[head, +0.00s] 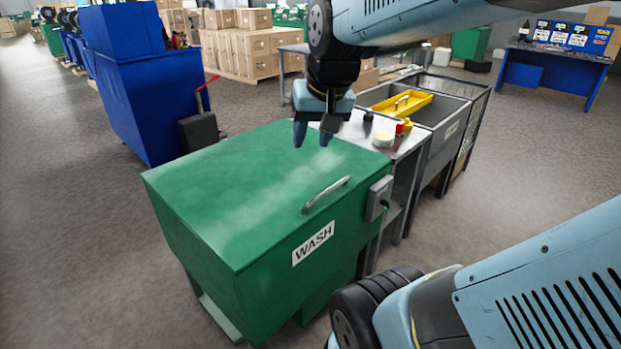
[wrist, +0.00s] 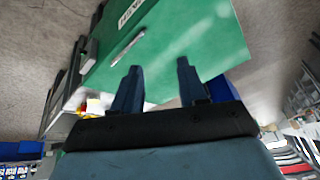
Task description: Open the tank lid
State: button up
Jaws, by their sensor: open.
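The green wash tank stands in the middle of the head view, with a WASH label (head: 313,244) on its front. Its flat green lid (head: 220,190) looks closed. A pale bar handle (head: 326,194) sits on the lid near the front right edge. The lid (wrist: 190,40) and the handle (wrist: 127,48) also show in the wrist view. My gripper (head: 313,140) is above the lid's back right part, behind the handle and apart from it. Its fingers (wrist: 157,82) are spread and empty.
A metal bench (head: 375,137) with small items adjoins the tank's right side. Beyond it is a grey bin (head: 455,108) with a yellow tray (head: 402,101). A switch box (head: 378,198) is on the tank's right side. A blue machine (head: 150,100) stands behind left.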

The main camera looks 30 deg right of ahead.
jog(key=w+d+f+m+g, duration=0.2)
jog(key=w+d+f+m, duration=0.45)
jog(key=w+d, duration=0.35)
jog(key=m, duration=0.5)
send_near(330, 189)
jog(key=shift+g+y, duration=0.3)
jog(key=shift+g, duration=0.1)
jog(key=f, duration=0.2)
jog(key=w+f, duration=0.1)
jog(key=f, duration=0.2)
jog(key=w+f, duration=0.1)
jog(key=f, duration=0.2)
jog(key=shift+a, duration=0.15)
grip_shut()
